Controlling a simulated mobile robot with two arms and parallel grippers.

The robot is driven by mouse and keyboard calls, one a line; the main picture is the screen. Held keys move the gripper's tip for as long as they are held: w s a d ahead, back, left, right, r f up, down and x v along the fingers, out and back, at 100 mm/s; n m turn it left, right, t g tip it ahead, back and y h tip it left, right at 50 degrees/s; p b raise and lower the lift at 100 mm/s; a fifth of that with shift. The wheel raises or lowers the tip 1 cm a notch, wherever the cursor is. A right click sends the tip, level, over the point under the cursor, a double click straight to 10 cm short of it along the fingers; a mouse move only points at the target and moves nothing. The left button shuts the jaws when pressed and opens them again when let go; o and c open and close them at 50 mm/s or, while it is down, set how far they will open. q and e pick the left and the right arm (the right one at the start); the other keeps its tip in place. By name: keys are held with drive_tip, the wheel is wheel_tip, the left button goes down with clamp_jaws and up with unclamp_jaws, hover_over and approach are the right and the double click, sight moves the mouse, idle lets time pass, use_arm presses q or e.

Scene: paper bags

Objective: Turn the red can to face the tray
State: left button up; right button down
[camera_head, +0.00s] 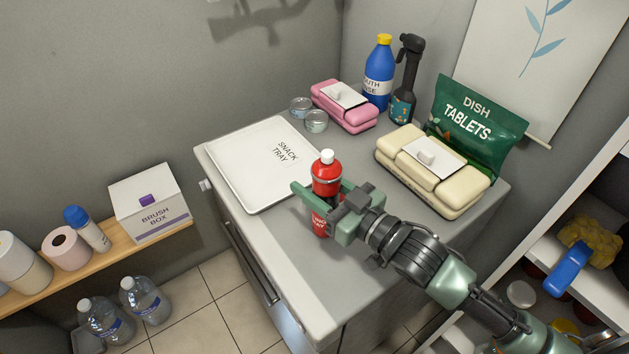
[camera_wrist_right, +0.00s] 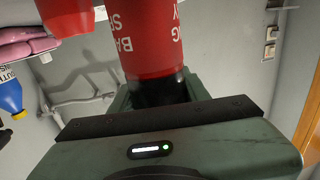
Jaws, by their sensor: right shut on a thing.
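The red can (camera_head: 327,173), with a white cap, stands upright at the front part of the grey counter, right of the white snack tray (camera_head: 252,183). My right gripper (camera_head: 326,192) is shut around the middle of the can, reaching in from the right. White lettering shows low on the can in the head view. In the right wrist view the can (camera_wrist_right: 150,40) rises between the fingers, its lettering upside down and split to both sides. Whether its base touches the counter is unclear. My left gripper is not in view.
Two small tins (camera_head: 316,121), a pink pack (camera_head: 344,108), a blue bottle (camera_head: 378,75), a dark spray bottle (camera_head: 405,85), a cream pack (camera_head: 430,175) and a green tablets bag (camera_head: 478,120) stand behind. Another red shape (camera_wrist_right: 66,14) in the wrist view is unclear. The front counter is clear.

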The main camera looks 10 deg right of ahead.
sight(336, 200)
drive_tip(key=shift+f, duration=0.1)
drive_tip(key=c, duration=0.6)
unclamp_jaws()
drive_tip(key=shift+c, duration=0.2)
drive_tip(key=shift+f, duration=0.1)
drive_tip(key=b+v, duration=0.1)
drive_tip(key=v, duration=0.5)
drive_tip(key=shift+s+d+f, duration=0.1)
drive_tip(key=shift+s+d, duration=0.05)
drive_tip(key=shift+s, duration=0.1)
drive_tip(key=shift+s+d, duration=0.35)
drive_tip(key=shift+s, duration=0.15)
